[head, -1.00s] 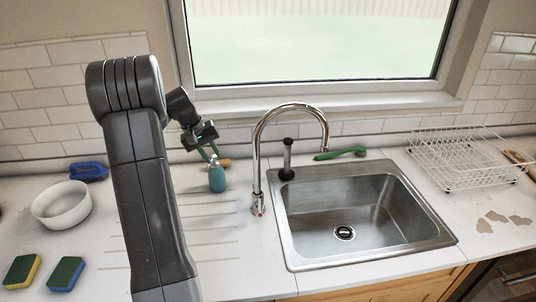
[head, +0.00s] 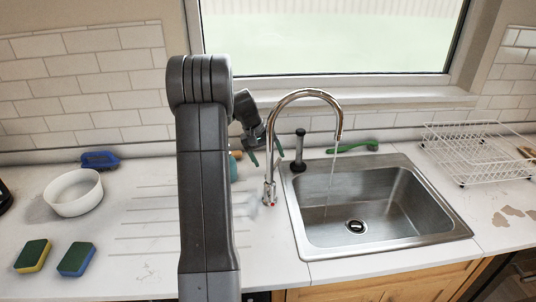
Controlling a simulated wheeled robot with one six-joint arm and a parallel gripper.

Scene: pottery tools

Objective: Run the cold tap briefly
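The chrome tap (head: 271,150) stands at the left rim of the steel sink (head: 312,225), with its spout arched over the basin. A thin stream of water (head: 331,178) falls from the spout into the sink. A small red mark shows low on the tap body; the lever's position is unclear. My gripper (head: 266,155) is at the tap's upright pipe, above its base. Its green fingers look spread apart, one on each side of the pipe in the picture. I cannot tell whether they touch it. My arm hides part of the counter.
A teal bottle (head: 233,170) is mostly hidden behind my arm. A dark plunger-like tool (head: 299,150) and green brush (head: 353,147) are behind the sink. A white bowl (head: 75,207), blue brush (head: 99,160) and two sponges (head: 76,259) are left. A wire rack (head: 470,155) is right.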

